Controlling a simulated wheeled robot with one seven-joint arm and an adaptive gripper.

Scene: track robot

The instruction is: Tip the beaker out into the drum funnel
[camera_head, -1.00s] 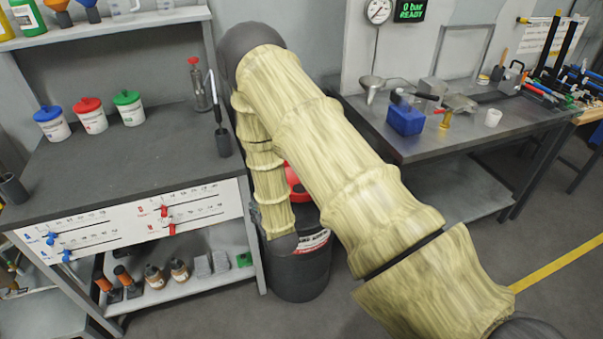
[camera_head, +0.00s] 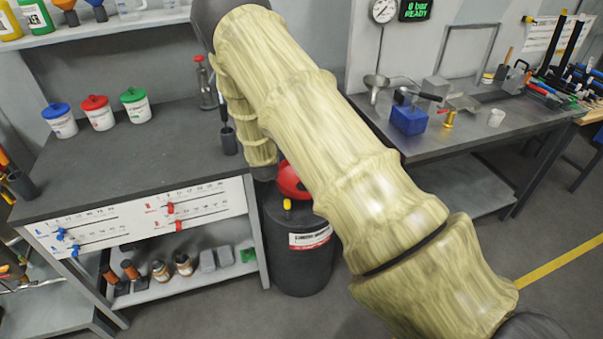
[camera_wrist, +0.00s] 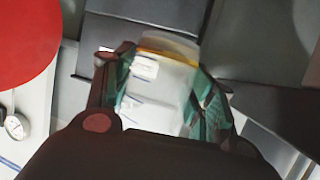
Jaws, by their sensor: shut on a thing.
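The black drum (camera_head: 298,262) stands on the floor between the two benches, with a label on its side. Its red funnel (camera_head: 288,182) sits on top, partly hidden behind my arm. A large red round surface (camera_wrist: 25,40) fills the upper left of the wrist view. In the head view my gripper and the beaker are hidden.
The left bench (camera_head: 130,165) carries lidded tubs (camera_head: 98,112) and a dark flask with a red top (camera_head: 206,90). The right bench (camera_head: 440,145) holds a blue block (camera_head: 408,120) and small metal parts. Open floor lies in front of the drum.

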